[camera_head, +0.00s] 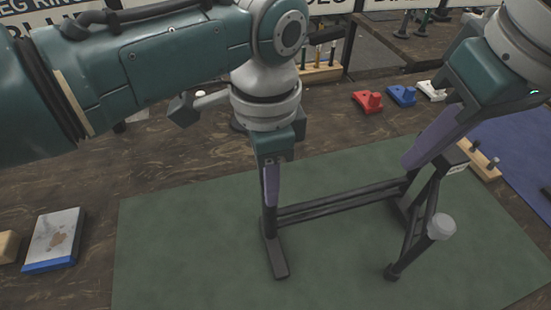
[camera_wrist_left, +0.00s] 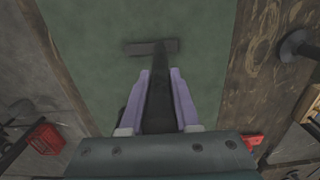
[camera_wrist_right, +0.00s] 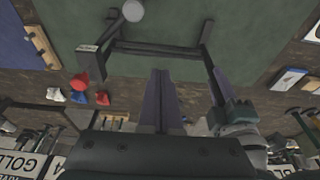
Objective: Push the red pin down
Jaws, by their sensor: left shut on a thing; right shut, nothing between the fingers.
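A black rivet press frame (camera_head: 340,202) stands on the green mat, with a grey round knob (camera_head: 441,226) on its right arm. My left gripper (camera_head: 269,200) is shut on the frame's left post; the dark post (camera_wrist_left: 158,100) shows between its fingers in the left wrist view. My right gripper (camera_head: 412,160) is shut and empty, just above the frame's right end in the head view. A small red piece (camera_wrist_right: 80,81) shows near the frame's labelled end in the right wrist view. I cannot tell whether it is the red pin. No red pin is clear in the head view.
Red (camera_head: 367,102), blue (camera_head: 402,95) and white (camera_head: 431,91) blocks lie behind the mat. A blue-and-white block (camera_head: 55,240) lies at the left. A wooden pin holder (camera_head: 484,162) is at the right. The front of the green mat (camera_head: 190,250) is clear.

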